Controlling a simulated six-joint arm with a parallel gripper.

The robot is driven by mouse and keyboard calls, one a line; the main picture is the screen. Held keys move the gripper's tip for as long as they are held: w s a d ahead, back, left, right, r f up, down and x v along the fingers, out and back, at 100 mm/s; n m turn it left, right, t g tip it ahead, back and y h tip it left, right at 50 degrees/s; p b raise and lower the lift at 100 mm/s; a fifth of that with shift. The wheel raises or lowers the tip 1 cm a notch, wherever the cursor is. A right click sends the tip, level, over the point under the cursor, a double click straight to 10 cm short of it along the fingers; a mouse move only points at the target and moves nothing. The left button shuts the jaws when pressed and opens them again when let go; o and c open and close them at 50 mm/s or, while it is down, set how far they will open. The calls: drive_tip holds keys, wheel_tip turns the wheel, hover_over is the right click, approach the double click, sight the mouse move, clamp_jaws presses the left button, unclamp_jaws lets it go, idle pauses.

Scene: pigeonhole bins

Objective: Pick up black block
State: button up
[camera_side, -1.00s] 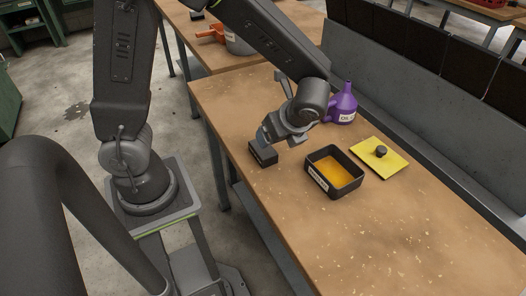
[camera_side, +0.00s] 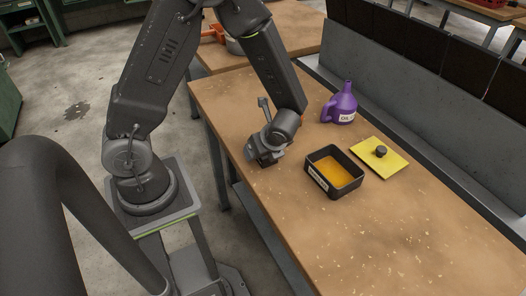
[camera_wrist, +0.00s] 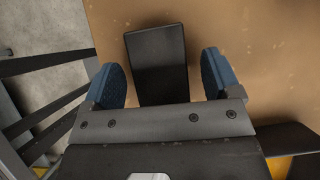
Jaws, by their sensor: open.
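The black block (camera_wrist: 157,64) lies on the wooden table near its edge. In the wrist view it sits between the two blue-padded fingers of my gripper (camera_wrist: 163,78), with a gap on each side. The fingers are open. The block's far end reaches beyond the fingertips, and its near end is hidden by my gripper. In the side view my gripper (camera_side: 266,158) is low over the block's place at the table edge and hides nearly all of the block.
A black bin (camera_side: 349,188) with orange contents stands to the right of my gripper. A yellow plate with a black knob (camera_side: 391,163) lies beyond it. A purple jug (camera_side: 341,108) stands farther back. The front right of the table (camera_side: 400,245) is clear.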

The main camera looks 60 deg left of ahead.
drive_tip(key=shift+a+f, duration=0.15)
drive_tip(key=shift+f, duration=0.05)
drive_tip(key=shift+c, duration=0.5)
drive_tip(key=c, duration=1.3)
drive_tip(key=shift+r, duration=0.1)
